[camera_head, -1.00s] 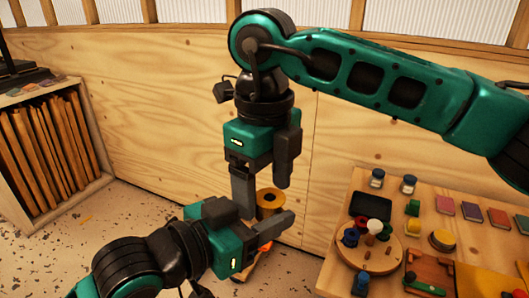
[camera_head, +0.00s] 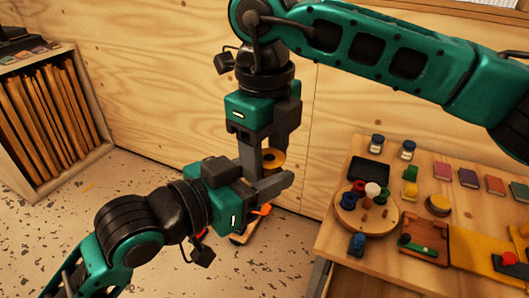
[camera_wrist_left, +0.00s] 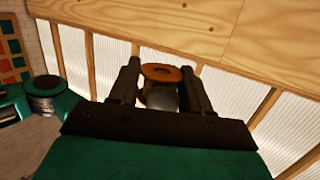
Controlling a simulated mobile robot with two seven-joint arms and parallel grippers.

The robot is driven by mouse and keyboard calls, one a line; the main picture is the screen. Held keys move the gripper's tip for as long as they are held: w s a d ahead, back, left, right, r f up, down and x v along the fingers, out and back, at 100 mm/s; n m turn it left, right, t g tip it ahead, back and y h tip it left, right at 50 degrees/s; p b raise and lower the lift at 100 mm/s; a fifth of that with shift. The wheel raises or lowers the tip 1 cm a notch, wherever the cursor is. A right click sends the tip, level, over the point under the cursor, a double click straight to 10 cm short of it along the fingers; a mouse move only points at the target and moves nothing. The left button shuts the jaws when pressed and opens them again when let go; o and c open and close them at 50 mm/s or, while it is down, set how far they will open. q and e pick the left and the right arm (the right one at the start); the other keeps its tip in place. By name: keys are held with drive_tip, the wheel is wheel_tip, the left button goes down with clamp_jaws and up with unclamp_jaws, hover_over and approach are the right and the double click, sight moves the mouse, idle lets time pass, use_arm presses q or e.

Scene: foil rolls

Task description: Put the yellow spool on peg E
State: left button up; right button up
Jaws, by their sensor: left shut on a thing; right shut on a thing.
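The yellow spool (camera_head: 274,159) is at the fingers of both my grippers, in mid-air in front of the plywood wall. In the left wrist view its orange-yellow flange (camera_wrist_left: 162,72) and pale core (camera_wrist_left: 162,98) sit between the two left fingers. My left gripper (camera_head: 279,174) reaches in from the left and is shut on the spool. My right gripper (camera_head: 264,160) points down from above and is shut on it too; its fingertips are partly hidden. A round wooden board (camera_head: 347,222) with pegs and coloured spools stands on the table at the right. I cannot read any peg letters.
The wooden table (camera_head: 335,243) also bears jars (camera_head: 376,144), a black tray (camera_head: 370,168), coloured blocks (camera_head: 468,178) and a brown tray (camera_head: 424,233). A shelf of upright boards (camera_head: 45,130) stands at the left. An orange-topped item (camera_head: 263,210) is on the floor below the grippers.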

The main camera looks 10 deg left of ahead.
drive_tip(key=o, duration=0.9)
drive_tip(key=shift+s+a, duration=0.1)
drive_tip(key=shift+s, duration=0.05)
use_arm(q)
drive_tip(key=shift+c, duration=0.5)
drive_tip(key=shift+w+d+f+m+g+h, duration=0.55)
drive_tip(key=shift+d+f+m+g+h, duration=0.2)
drive_tip(key=shift+f+m+g, duration=0.1)
drive_tip(key=shift+w+d+f+m+g+h, duration=0.5)
drive_tip(key=shift+d+f+m+g+h, duration=0.1)
drive_tip(key=shift+f+m+g+h, duration=0.2)
drive_tip(key=shift+w+d+f+m+g+h, duration=0.4)
drive_tip(key=shift+d+f+m+g, duration=0.25)
drive_tip(key=shift+g, duration=0.2)
use_arm(e)
drive_tip(key=shift+r, duration=6)
